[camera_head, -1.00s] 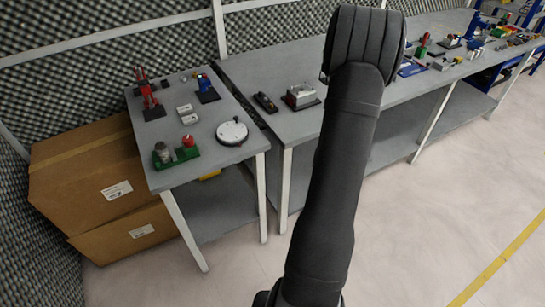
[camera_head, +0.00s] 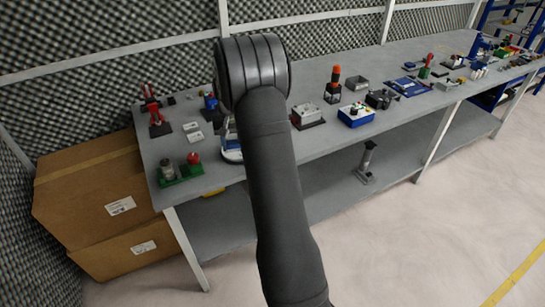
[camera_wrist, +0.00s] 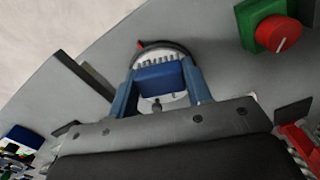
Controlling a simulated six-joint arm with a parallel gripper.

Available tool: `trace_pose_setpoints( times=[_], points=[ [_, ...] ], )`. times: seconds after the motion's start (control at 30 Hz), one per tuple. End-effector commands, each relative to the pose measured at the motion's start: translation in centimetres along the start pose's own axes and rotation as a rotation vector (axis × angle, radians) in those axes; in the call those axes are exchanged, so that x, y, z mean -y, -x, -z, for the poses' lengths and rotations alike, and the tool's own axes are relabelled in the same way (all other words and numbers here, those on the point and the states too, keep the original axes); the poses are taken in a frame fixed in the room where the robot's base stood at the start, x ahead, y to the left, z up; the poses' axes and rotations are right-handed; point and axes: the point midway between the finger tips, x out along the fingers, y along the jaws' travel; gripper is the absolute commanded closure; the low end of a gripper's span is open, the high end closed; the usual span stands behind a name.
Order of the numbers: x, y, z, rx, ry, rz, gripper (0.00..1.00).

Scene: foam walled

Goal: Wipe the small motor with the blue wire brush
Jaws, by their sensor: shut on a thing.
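In the wrist view, my gripper (camera_wrist: 160,70) is shut on the blue wire brush (camera_wrist: 160,79), its blue fingers on either side of the block. A row of pale bristles (camera_wrist: 155,57) shows along its far edge. A round white-topped thing (camera_wrist: 172,102) lies below the brush; I cannot tell whether they touch. In the head view my arm hides most of the gripper. Some blue shows beside the arm above the round thing (camera_head: 232,156). I cannot tell for sure which thing is the small motor.
A green block with a red knob (camera_head: 193,159) stands left of the gripper; it also shows in the wrist view (camera_wrist: 277,33). Red and blue items stand behind. A blue box (camera_head: 356,114) and other parts stand right along the grey bench (camera_head: 345,138). Cardboard boxes (camera_head: 95,190) stand at left.

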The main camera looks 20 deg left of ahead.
Motion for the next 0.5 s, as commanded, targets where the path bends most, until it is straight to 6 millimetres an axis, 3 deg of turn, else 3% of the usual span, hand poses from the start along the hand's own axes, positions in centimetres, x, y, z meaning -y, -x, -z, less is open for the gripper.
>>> trace_pose_setpoints(
  times=[0.03, 0.3, 0.5],
  points=[
    [2.7, 0.9, 0.4, -0.003, 0.037, 0.000, 0.80],
    [14.9, 5.7, 0.3, -0.002, 0.188, 0.001, 0.80],
    [21.1, 8.2, -0.9, -0.002, 0.262, 0.001, 0.80]
  ],
)
